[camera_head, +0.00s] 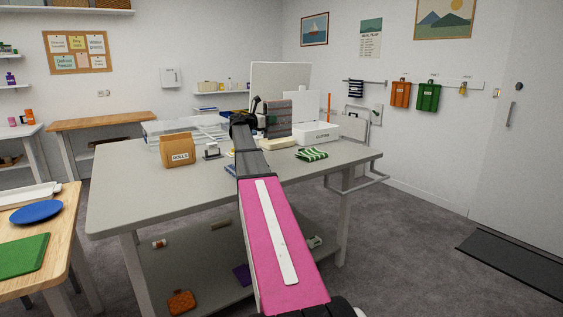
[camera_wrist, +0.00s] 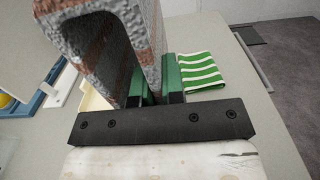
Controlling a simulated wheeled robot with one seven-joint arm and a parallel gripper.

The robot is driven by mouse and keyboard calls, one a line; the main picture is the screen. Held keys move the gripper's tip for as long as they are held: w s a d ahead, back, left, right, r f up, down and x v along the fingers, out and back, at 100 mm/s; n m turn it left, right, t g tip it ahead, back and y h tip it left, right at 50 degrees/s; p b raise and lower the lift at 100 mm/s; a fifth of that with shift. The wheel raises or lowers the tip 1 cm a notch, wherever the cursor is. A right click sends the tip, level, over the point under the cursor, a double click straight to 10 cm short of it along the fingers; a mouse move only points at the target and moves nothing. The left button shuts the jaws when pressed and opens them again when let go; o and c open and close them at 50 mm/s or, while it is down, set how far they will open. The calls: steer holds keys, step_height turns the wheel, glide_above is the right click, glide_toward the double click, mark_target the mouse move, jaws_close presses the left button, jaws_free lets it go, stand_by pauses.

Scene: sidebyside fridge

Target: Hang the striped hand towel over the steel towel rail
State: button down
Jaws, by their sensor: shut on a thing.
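My gripper (camera_head: 243,122) is over the grey table; it also shows in the wrist view (camera_wrist: 154,96). Its green-padded fingers are shut on one panel of a grey and reddish-brown banded, folded piece (camera_wrist: 148,35), which looks like a striped hand towel. It bends over in an upside-down U and shows dark grey in the head view (camera_head: 279,120). A green-and-white striped cloth (camera_head: 312,154) lies folded on the table to the right, also in the wrist view (camera_wrist: 202,71). A steel rail (camera_head: 372,83) on the back wall carries a dark striped cloth (camera_head: 355,89).
Another metal rail (camera_head: 365,188) runs along the table's right side. A white box (camera_head: 316,133), a brown box (camera_head: 177,150) and clear trays stand on the grey table (camera_head: 130,200). The floor right of the table is clear up to a dark mat (camera_head: 515,260).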

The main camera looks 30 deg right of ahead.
steer(key=shift+w+d+r, duration=0.15)
steer(key=shift+w+r, duration=0.05)
steer(key=shift+w, duration=0.25)
steer(key=s+f, duration=1)
steer(key=s, duration=0.1)
steer(key=shift+s+a+f, duration=0.25)
steer(key=shift+s+f, duration=0.1)
steer(key=shift+f, duration=0.15)
steer(key=c, duration=1.2)
jaws_free()
